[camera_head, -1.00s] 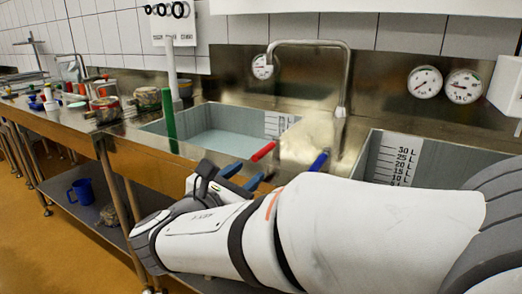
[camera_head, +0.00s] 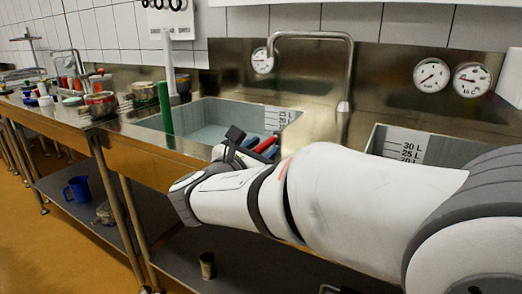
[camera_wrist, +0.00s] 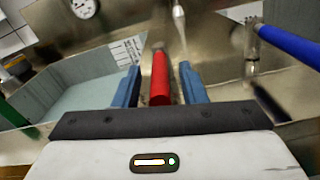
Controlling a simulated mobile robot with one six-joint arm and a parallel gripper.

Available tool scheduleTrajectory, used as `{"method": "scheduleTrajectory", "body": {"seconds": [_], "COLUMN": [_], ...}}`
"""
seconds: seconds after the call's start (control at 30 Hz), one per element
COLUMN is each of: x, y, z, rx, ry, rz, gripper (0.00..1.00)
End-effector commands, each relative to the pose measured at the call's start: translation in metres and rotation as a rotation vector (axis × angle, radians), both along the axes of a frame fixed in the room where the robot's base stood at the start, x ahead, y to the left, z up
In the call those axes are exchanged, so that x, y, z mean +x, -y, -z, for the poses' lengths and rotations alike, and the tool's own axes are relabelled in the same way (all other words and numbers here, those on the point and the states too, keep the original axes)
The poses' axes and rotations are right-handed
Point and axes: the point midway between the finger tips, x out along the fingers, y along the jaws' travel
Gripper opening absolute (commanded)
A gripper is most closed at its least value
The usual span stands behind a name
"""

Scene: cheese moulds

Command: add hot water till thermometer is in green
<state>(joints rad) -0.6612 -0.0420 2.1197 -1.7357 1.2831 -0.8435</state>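The red lever (camera_head: 267,144) sits by the tap over the left basin (camera_head: 195,111). In the wrist view the red lever (camera_wrist: 159,78) stands between the blue fingers of my gripper (camera_wrist: 160,84), with a narrow gap on each side. My gripper also shows in the head view (camera_head: 261,147), partly covering the lever. A blue lever (camera_wrist: 288,45) is at the right in the wrist view; my arm hides it in the head view. The tap spout (camera_head: 312,36) arches over the basins. A round gauge (camera_head: 262,60) hangs behind the left basin; its needle and coloured zone are too small to read.
Two more gauges (camera_head: 431,75) (camera_head: 471,79) are on the right of the splashback. The right basin (camera_head: 450,150) has a litre scale. A green post (camera_head: 165,108) stands at the left basin's front left corner. Pots and utensils crowd the counter's left end.

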Motion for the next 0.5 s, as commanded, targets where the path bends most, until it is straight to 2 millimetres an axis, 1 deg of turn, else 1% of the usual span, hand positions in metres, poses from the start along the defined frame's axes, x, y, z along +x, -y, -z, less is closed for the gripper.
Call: {"method": "scheduleTrajectory", "body": {"seconds": [0.1, 0.13, 0.5], "x": [-0.0001, -0.0001, -0.0001], "y": [0.0001, 0.0001, 0.0006], "z": [-0.0002, -0.0002, -0.0001], "rx": [0.000, 0.000, 0.000], "ry": [0.000, 0.000, 0.000], "rz": [0.000, 0.000, 0.002], "gripper": [0.38, 0.36, 0.06]}}
